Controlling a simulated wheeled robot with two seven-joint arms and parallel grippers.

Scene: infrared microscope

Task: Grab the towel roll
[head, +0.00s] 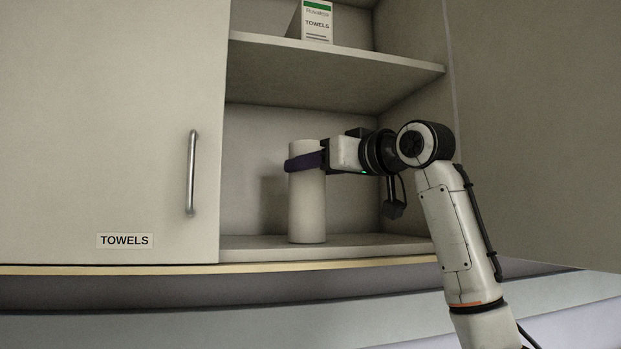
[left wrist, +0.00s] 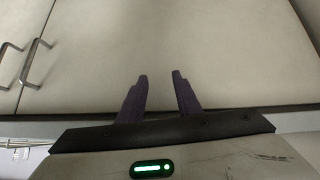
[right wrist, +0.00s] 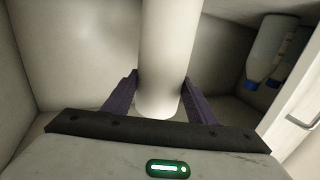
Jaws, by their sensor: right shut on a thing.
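The towel roll (head: 308,215) is a white upright cylinder on the bottom shelf of the open cabinet in the head view. My right gripper (head: 304,161) reaches in from the right and is shut around the roll's upper part, with a dark purple finger across its front. In the right wrist view the roll (right wrist: 166,50) is between the two fingers of the right gripper (right wrist: 160,88). My left gripper (left wrist: 160,78) shows in the left wrist view, with its fingers apart and nothing between them. It is not in the head view.
A box marked TOWELS (head: 317,20) stands on the upper shelf (head: 340,68). A closed door with a handle (head: 191,172) is left of the opening. An open door (head: 540,120) is at the right. Bottles (right wrist: 266,50) show in the right wrist view. Cabinet doors (left wrist: 200,45) face the left gripper.

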